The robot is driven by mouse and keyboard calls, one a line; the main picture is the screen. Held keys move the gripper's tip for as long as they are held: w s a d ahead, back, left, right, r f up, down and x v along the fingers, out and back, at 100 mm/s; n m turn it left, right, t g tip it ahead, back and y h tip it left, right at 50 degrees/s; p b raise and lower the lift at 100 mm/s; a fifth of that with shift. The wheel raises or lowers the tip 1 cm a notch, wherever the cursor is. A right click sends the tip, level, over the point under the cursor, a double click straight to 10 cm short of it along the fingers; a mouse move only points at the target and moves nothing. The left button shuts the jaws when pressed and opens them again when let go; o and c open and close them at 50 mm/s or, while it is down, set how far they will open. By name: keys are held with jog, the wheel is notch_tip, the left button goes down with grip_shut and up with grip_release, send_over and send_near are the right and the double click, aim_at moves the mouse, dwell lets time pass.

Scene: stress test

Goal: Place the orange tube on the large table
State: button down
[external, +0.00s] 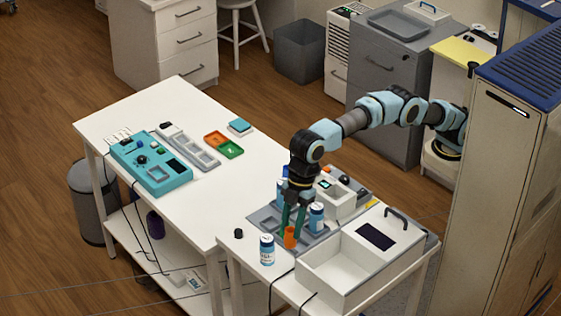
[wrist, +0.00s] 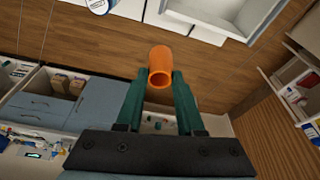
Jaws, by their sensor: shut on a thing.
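My gripper (external: 291,228) points down and is shut on the orange tube (external: 291,238). In the wrist view, the tube (wrist: 160,62) sits between the green fingertips (wrist: 158,82), with its open round end visible. In the external view, the tube appears at the front edge of a grey tray on the small table; I cannot tell its exact height above it. The large table (external: 190,222) is the long white one to the left of my gripper. Its near right part is bare.
Blue-and-white bottles (external: 316,217) stand close beside my gripper in the grey tray (external: 262,220). Another bottle (external: 267,250) and a black cap (external: 239,233) stand in front. A white open box (external: 325,268) is at right. A teal device (external: 150,163) and orange-green bins (external: 224,145) occupy the large table.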

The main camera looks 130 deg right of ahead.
jog(key=shift+r, duration=0.25)
jog(key=shift+d, duration=0.3)
jog(key=s+d+f+m, duration=0.1)
jog(key=s+d+f, duration=0.35)
jog(key=d, duration=0.65)
jog(key=s+d+f+m+h+b, duration=0.1)
jog(key=s+d+f+m, duration=0.3)
jog(key=d, duration=0.7)
jog(key=s+d+f+n, duration=0.1)
jog(key=s+d+f, duration=0.2)
jog(key=s+d, duration=0.55)
jog(key=s+d+f, duration=0.5)
jog(key=s+d, duration=0.4)
jog(key=d, duration=0.1)
jog(key=shift+m, duration=0.4)
notch_tip(320, 180, down, 9)
jog(key=shift+d+f+p, duration=0.1)
jog(key=shift+p, duration=1.1)
jog(key=shift+f, duration=0.1)
